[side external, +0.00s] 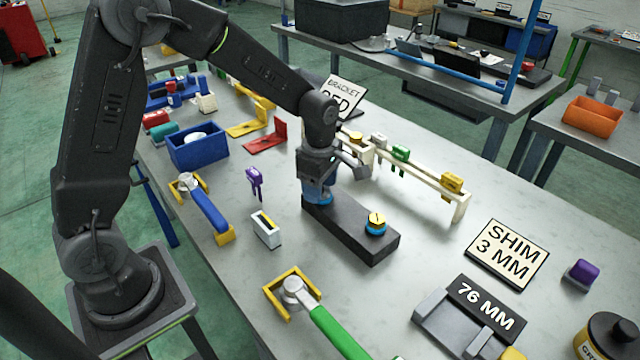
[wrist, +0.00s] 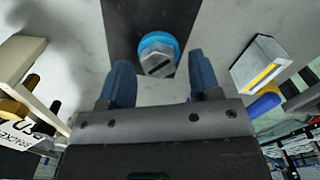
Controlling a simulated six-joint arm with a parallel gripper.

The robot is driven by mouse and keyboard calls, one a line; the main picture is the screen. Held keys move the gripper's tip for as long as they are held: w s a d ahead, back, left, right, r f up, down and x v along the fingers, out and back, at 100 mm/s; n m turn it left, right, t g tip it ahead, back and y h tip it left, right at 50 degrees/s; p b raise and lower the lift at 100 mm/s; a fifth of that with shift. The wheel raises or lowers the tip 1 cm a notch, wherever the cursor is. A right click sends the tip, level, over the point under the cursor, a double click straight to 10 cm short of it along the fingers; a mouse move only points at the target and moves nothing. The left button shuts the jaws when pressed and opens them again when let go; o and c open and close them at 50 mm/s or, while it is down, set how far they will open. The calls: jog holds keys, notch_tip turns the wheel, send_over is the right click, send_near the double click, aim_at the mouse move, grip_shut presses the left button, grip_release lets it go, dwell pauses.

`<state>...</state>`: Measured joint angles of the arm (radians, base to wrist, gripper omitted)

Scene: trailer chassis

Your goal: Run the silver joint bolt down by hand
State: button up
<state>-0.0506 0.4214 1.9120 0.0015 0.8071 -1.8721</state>
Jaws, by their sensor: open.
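The silver joint bolt (wrist: 158,63) has a hex head with a dark slot. It stands in a blue ring (wrist: 158,42) on the black block (side external: 350,232). My gripper (side external: 318,192) points down over the left end of that block and hides the bolt in the side view. In the wrist view its two blue fingers are apart, one on each side of the bolt head, with visible gaps. I cannot tell how deep the fingers reach around the head. A yellow-topped bolt (side external: 376,218) sits in another blue ring at the block's right end.
A cream rack (side external: 460,207) with hanging colored pieces stands behind the block. A white box with a yellow strip (side external: 266,230), a purple tool (side external: 255,180) and a blue-handled wrench (side external: 208,210) lie left. A green-handled wrench (side external: 335,330) lies in front.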

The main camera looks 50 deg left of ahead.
jog(key=shift+c, duration=0.2)
jog(key=c, duration=0.9)
jog(key=shift+m, duration=0.3)
